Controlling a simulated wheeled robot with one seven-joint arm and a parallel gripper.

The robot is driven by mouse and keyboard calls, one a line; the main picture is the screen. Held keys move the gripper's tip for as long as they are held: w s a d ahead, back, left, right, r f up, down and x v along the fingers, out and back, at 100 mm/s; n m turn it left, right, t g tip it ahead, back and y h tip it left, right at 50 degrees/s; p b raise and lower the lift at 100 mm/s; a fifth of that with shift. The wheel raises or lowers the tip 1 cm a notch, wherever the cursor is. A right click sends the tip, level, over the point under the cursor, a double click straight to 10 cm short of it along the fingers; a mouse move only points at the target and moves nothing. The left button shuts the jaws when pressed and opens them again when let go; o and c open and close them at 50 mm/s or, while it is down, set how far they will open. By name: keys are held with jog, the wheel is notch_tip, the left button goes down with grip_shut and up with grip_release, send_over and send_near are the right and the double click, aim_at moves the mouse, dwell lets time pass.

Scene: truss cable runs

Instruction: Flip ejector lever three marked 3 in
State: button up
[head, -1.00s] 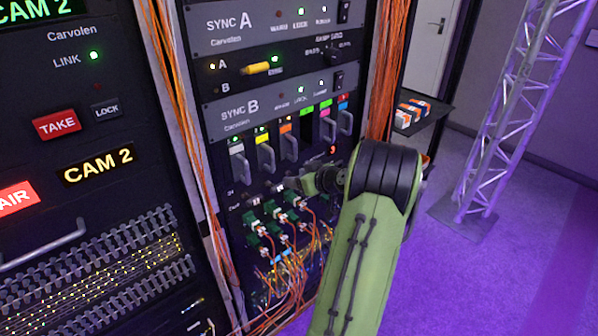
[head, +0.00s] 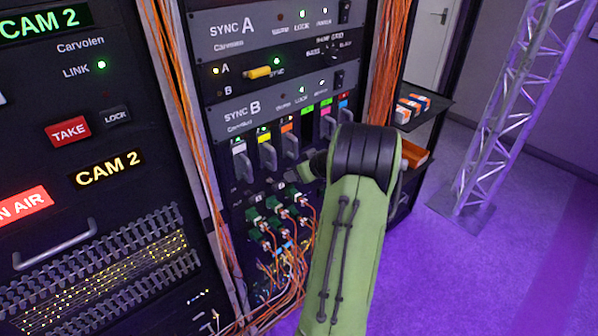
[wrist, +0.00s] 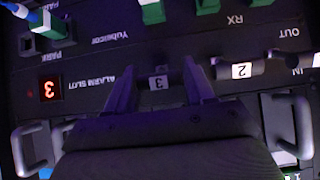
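In the wrist view, which looks upside down, the small white tag marked 3 on ejector lever three (wrist: 158,83) lies between the two fingers of my gripper (wrist: 162,70). The fingers stand apart, with a gap on each side of the tag. I cannot tell whether either touches the lever. OUT and IN are printed at the right edge. In the head view my gripper (head: 293,174) is at the rack below the coloured card handles, partly hidden by my arm. Lever three itself is hidden there.
Lever two (wrist: 241,71) sits just right of my fingers. A red display (wrist: 48,90) reads 3, beside ALARM SLOT. Pale handles (wrist: 37,148) flank my gripper. Green connectors (head: 266,222) with orange cables hang below the levers. A truss (head: 500,110) stands at the right.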

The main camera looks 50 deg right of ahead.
jog(key=shift+o, duration=1.2)
jog(key=p+v, duration=0.1)
jog(key=v, duration=1.4)
jog(key=shift+s+r+p, duration=0.25)
jog(key=shift+p, duration=0.15)
jog(key=shift+a, duration=0.1)
